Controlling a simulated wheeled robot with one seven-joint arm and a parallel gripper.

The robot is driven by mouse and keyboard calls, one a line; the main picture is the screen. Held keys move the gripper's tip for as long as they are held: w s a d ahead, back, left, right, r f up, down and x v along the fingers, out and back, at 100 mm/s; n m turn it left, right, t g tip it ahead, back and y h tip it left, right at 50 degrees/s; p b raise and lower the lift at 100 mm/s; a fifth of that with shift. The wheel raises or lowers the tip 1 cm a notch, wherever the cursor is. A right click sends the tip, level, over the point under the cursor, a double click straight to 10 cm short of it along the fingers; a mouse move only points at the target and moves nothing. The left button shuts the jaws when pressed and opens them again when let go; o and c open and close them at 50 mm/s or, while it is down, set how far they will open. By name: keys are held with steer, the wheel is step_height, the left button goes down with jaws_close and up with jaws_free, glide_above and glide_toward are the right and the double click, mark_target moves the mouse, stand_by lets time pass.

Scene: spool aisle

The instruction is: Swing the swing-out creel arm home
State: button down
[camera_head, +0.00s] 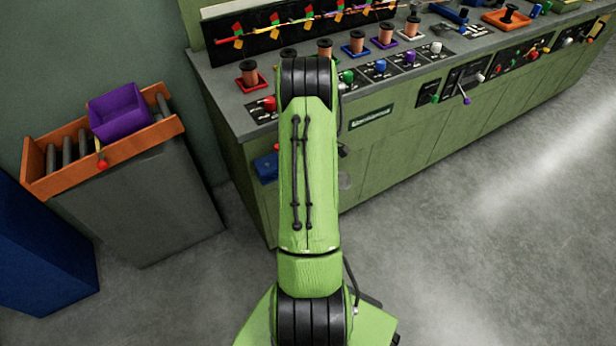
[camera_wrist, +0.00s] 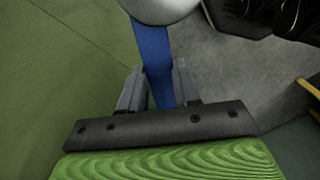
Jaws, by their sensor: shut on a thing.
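In the wrist view a flat blue bar (camera_wrist: 156,55), which looks like the swing-out creel arm, runs between the two grey fingers of my gripper (camera_wrist: 159,88). The fingers are shut on it. A pale grey rounded part (camera_wrist: 160,8) covers the bar's far end at the top edge. In the head view my green arm hides the gripper. A blue piece (camera_head: 266,168) shows low at the left end of the green machine (camera_head: 400,140); I cannot tell whether it is part of the same bar.
An orange tray (camera_head: 40,180) with dark rollers and a purple bin (camera_head: 118,110) stands on a grey cabinet (camera_head: 150,205) at left. A blue block (camera_head: 40,250) stands beside it. Spools and coloured knobs line the machine. The grey floor (camera_head: 480,250) at right is clear.

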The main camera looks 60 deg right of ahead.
steer(key=shift+w+d+n, duration=0.2)
steer(key=shift+d+n, duration=0.2)
steer(key=shift+d, duration=0.05)
steer(key=shift+w+d+n, duration=0.2)
steer(key=shift+d+n, duration=0.2)
steer(key=shift+d, duration=0.05)
steer(key=c, duration=0.8)
jaws_free()
steer(key=shift+r, duration=0.15)
step_height(320, 180, up, 16)
steer(key=p, duration=0.4)
steer(key=shift+f, duration=0.25)
